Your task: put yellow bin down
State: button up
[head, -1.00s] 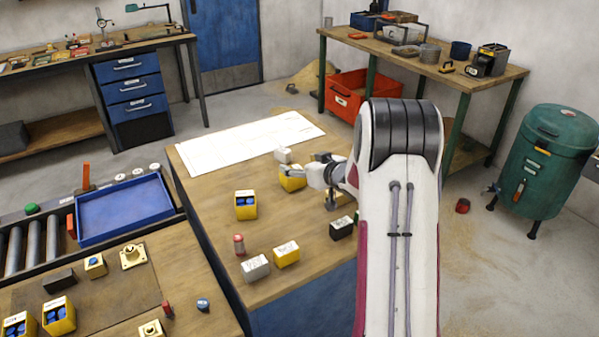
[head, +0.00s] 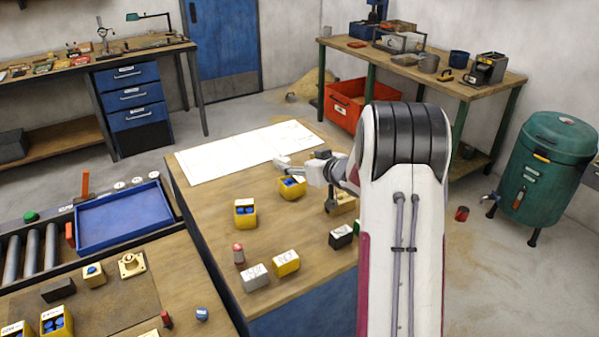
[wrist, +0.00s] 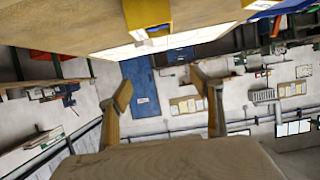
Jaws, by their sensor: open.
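A yellow bin (head: 292,188) with blue pieces in it stands upright on the wooden worktable (head: 225,258), just below my gripper in the head view. My gripper (head: 294,171) is open, close by the bin and partly hidden by my arm. In the wrist view, the two fingers (wrist: 161,88) are spread with nothing between them. A yellow bin also shows beyond them at the top of the wrist view (wrist: 146,14), apart from the fingertips. A small white block (head: 283,161) lies behind the bin.
Another yellow bin with blue contents (head: 245,212) stands to the left. A red-topped item (head: 239,254), a grey box (head: 255,277), a yellow box (head: 286,262) and a black box (head: 341,236) stand nearer. White sheets (head: 245,150) cover the table's back. A blue tray (head: 124,217) lies left.

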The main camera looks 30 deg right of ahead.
jog(key=s+a+r+m+g+h, duration=0.2)
jog(key=s+a+r+g+h, duration=0.15)
jog(key=s+a+r, duration=0.85)
jog(key=s+a+f+g+y, duration=0.1)
jog(key=s+a, duration=0.4)
jog(key=s, duration=0.5)
jog(key=s+a+f+n+g+y, duration=0.1)
jog(key=s+a+g, duration=0.1)
jog(key=s+a, duration=0.4)
jog(key=s+a+f+n+g+y, duration=0.1)
jog(key=s+a, duration=0.5)
jog(key=s, duration=1)
jog(key=shift+g+y, duration=0.25)
jog(key=shift+c, duration=0.8)
